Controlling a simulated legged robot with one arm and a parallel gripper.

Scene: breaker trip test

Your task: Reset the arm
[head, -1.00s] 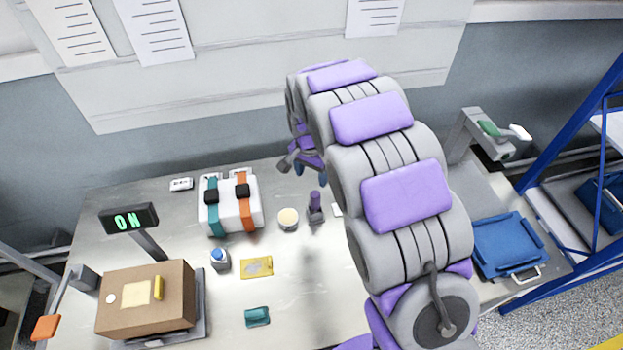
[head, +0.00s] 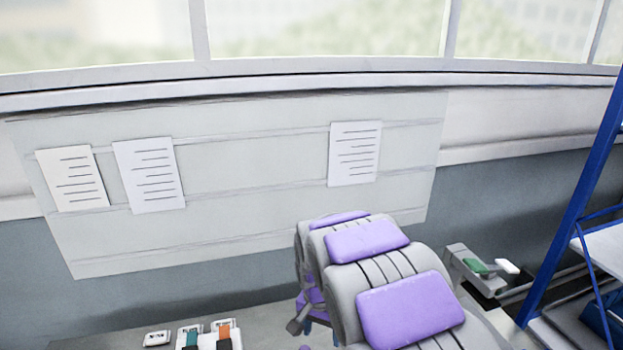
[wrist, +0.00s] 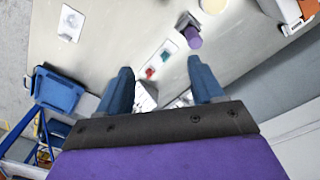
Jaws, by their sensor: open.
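My arm (head: 365,240), grey with purple pads, rises through the lower right of the head view, and its far end is mostly hidden behind its own links. In the wrist view my gripper (wrist: 161,80) is open, its two blue fingers wide apart with nothing held between them. Below and beyond the fingers lies the bench top (wrist: 115,45). A small plate with red and green parts (wrist: 160,59) lies on it, seen between the fingers. A purple-topped grey device (wrist: 192,38) stands beside that plate.
A blue tray (wrist: 57,90) is at the left in the wrist view, and a white card (wrist: 70,23) lies above it. A round cream item (wrist: 214,5) is at the top. A bracket with a green part (head: 477,267) and a blue rack (head: 575,200) stand at right.

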